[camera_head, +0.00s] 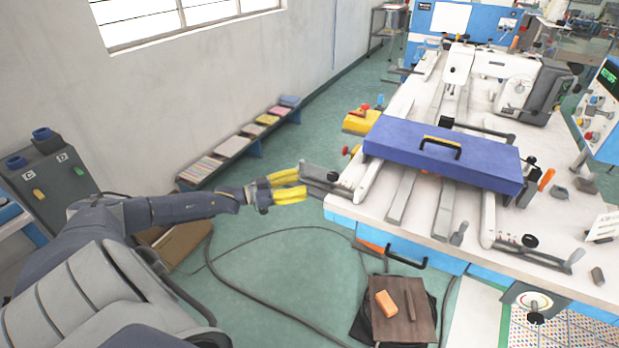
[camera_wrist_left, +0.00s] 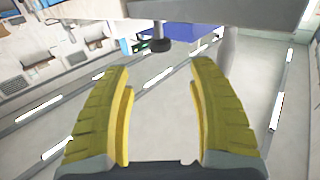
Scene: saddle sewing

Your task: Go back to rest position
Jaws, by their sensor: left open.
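My left gripper (camera_head: 289,187) has yellow fingers and is over the floor, just left of the sewing table's left edge in the head view. Its two fingers stand apart with nothing between them; in the left wrist view (camera_wrist_left: 160,110) they show open and empty. A grey metal bracket (camera_head: 322,172) sticks out from the table close in front of the fingertips; I cannot tell whether they touch. A blue case-like plate with a black handle (camera_head: 440,150) lies across the table's rails. My right gripper is not in view.
The white sewing table (camera_head: 345,208) with a sewing machine (camera_head: 500,80) fills the right side. A low bench with coloured stacks (camera_head: 233,147) stands along the wall. A brown board (camera_head: 402,310) with an orange block and cables lie on the floor. The floor around my left arm is mostly free.

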